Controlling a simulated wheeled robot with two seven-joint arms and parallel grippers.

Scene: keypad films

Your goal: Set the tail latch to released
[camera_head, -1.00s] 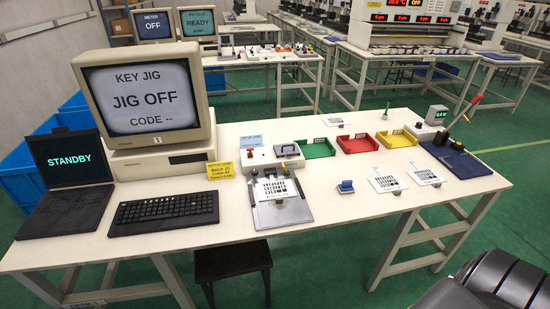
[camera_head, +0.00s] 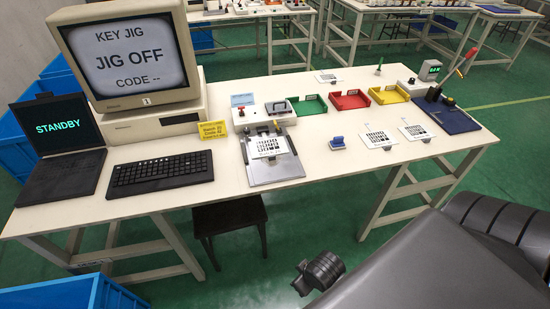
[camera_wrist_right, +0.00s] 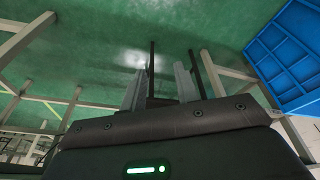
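The key jig (camera_head: 262,179) is a grey metal plate on the white table, with a white keypad film (camera_head: 269,146) on it. Behind the plate sits a light box with a red knob (camera_head: 240,111) and a dark handle-like part (camera_head: 278,107). I cannot tell which small part is the tail latch or how it is set. The monitor (camera_head: 133,55) reads JIG OFF. My right gripper (camera_wrist_right: 160,85) is open and empty in the right wrist view, over the floor. In the head view my right arm is low at the right, apart from the table. My left gripper is not in view.
A keyboard (camera_head: 161,175) and laptop (camera_head: 60,145) stand left of the jig. Green (camera_head: 309,106), red (camera_head: 349,100) and yellow (camera_head: 389,94) trays lie to its right, with a blue stamp-like block (camera_head: 338,143) and loose films. A dark stool (camera_head: 230,215) stands below the front edge.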

